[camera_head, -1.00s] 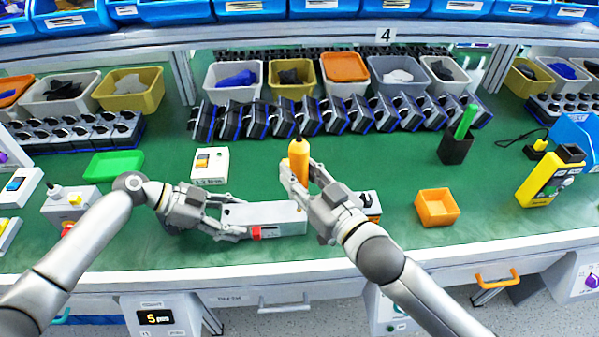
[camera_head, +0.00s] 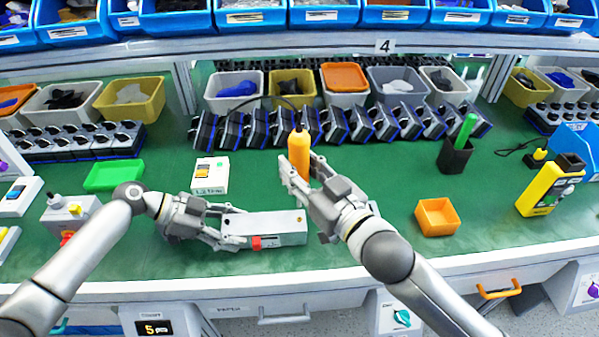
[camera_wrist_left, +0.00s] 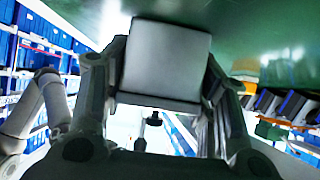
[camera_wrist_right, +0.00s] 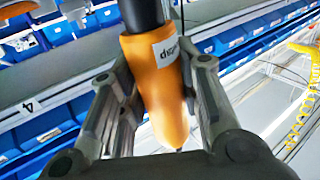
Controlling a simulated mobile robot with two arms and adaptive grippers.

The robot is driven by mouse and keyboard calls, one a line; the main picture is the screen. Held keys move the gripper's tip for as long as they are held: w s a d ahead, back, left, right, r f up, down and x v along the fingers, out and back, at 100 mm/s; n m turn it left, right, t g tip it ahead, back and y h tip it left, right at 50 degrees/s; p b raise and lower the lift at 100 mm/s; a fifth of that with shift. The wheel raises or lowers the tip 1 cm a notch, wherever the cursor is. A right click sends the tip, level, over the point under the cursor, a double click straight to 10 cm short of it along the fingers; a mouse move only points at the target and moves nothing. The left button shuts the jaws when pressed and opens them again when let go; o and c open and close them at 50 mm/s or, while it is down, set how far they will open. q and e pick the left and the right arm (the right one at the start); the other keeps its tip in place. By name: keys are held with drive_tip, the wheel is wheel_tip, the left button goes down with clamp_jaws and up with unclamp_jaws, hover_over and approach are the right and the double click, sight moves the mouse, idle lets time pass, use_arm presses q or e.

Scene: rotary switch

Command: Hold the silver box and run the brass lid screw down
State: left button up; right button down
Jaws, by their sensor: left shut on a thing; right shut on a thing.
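The silver box (camera_head: 278,228) lies lengthwise near the bench's front edge, with a red part on its front side. My left gripper (camera_head: 236,228) is shut on its left end. The box's pale end face (camera_wrist_left: 165,60) fills the space between the fingers in the left wrist view. My right gripper (camera_head: 300,172) is shut on an orange power screwdriver (camera_head: 299,155) with a black top and a cord. It is upright, above and behind the box's right end. The screwdriver body also shows between the fingers in the right wrist view (camera_wrist_right: 160,95).
A white box (camera_head: 210,175) stands behind the left hand, and a green tray (camera_head: 114,176) lies further left. An orange bin (camera_head: 437,217) and a yellow device (camera_head: 550,187) stand to the right. A row of dark switch units (camera_head: 340,124) lines the back. Green bench is clear between.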

use_arm(q)
drive_tip(key=shift+f, duration=0.1)
drive_tip(key=o, duration=1.5)
drive_tip(key=v, duration=1.2)
